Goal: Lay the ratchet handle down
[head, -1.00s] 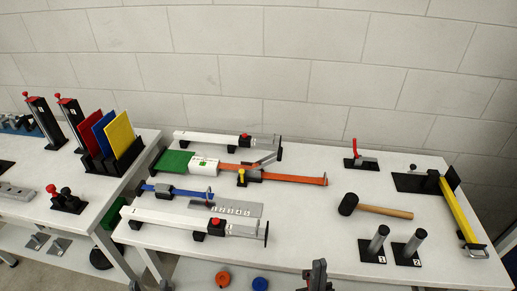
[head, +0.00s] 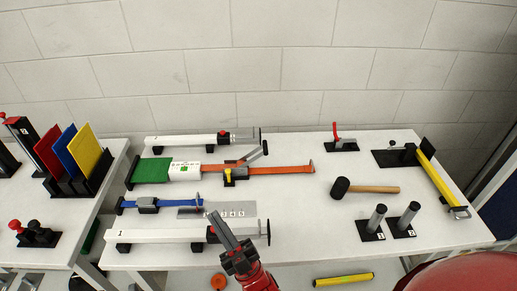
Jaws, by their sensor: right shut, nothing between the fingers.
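My right gripper (head: 221,225) comes in from the bottom, shut and empty. It shows in front of the lower white clamp bar, well short of the ratchet, and hides part of a numbered grey plate. My left gripper is not in view.
A blue strap (head: 168,200), the lower white bar (head: 165,232) and the grey numbered plate (head: 188,212) lie in front of the ratchet. The table between the orange strap and the mallet is clear.

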